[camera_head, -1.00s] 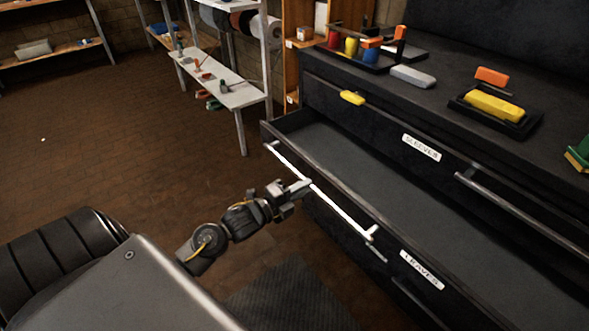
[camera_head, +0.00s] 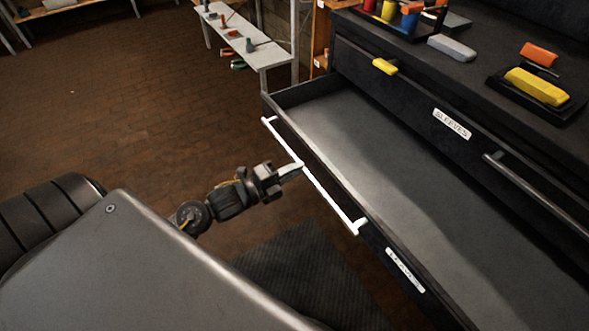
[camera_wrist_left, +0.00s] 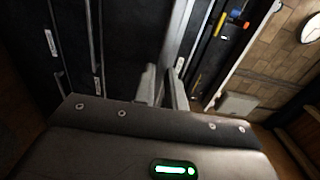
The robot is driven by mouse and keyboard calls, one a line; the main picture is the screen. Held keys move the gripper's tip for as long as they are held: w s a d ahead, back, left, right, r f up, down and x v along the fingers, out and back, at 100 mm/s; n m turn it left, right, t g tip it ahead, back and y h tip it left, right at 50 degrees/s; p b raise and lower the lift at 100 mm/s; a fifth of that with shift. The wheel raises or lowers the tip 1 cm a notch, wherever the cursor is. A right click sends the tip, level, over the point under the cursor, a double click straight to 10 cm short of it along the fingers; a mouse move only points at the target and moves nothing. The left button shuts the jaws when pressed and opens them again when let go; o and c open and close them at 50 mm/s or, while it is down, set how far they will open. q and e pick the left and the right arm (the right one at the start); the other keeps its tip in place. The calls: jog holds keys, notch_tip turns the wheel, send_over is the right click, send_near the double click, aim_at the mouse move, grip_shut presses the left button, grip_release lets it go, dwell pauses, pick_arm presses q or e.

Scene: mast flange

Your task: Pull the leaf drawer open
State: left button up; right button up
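The leaf drawer (camera_head: 345,185) stands well open below the closed sleeves drawer, and the part of its inside that I see is bare. Its front carries a LEAVES label (camera_head: 404,270) and a long pale bar handle (camera_head: 325,195). My left gripper (camera_head: 292,171) comes in from the left, with its fingertips at the middle of this handle, and appears closed on it. In the left wrist view the two fingers (camera_wrist_left: 164,88) stand close together at the pale bar (camera_wrist_left: 180,40); the exact contact is hard to see. My right gripper is not in view.
The sleeves drawer (camera_head: 410,105) has a yellow block (camera_head: 384,66) at its top edge and a bar handle (camera_head: 535,205). Blocks and trays stand on the dark worktop (camera_head: 480,55). A pale bench (camera_head: 262,50) stands behind. Open brick-patterned floor (camera_head: 130,100) lies left.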

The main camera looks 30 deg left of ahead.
pick_arm(q)
jog(key=o, duration=0.5)
jog(key=shift+c, duration=0.2)
jog(key=v, duration=1.1)
jog(key=shift+w, duration=0.1)
